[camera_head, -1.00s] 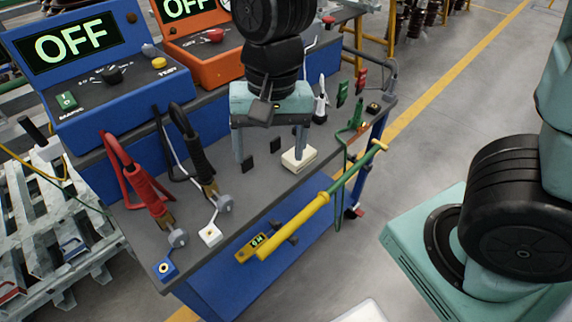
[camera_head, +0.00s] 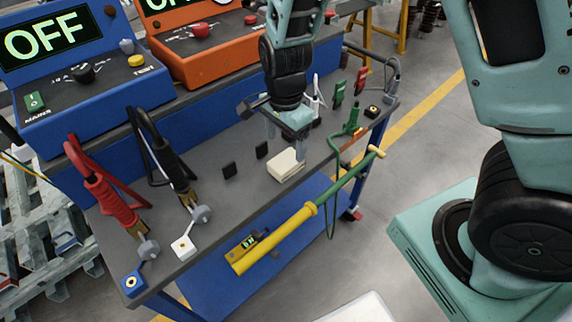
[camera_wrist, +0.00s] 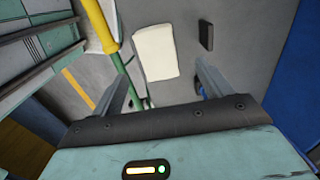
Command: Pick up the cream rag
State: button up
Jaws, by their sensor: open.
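The cream rag (camera_head: 286,165) is a small folded block lying flat on the grey bench top near its front edge. In the wrist view the cream rag (camera_wrist: 156,53) lies ahead of and between the finger lines, in full view. My gripper (camera_head: 286,148) is over the bench just behind and above the rag, pointing down. In the wrist view my gripper (camera_wrist: 165,80) has its two fingers spread apart with nothing between them. I cannot tell how high the fingertips are above the rag.
A yellow and green pole (camera_head: 300,217) runs along the bench's front side. Red clamps (camera_head: 108,196) and black clamps (camera_head: 172,165) stand further left. A green clamp (camera_head: 352,122) is to the right. Blue (camera_head: 70,80) and orange (camera_head: 203,40) consoles stand behind.

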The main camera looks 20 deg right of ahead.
aim_at(288, 159)
jog(key=shift+f, duration=0.85)
jog(key=f, duration=0.4)
jog(key=shift+d, duration=0.35)
jog(key=shift+f, duration=0.65)
jog(key=c, duration=1.1)
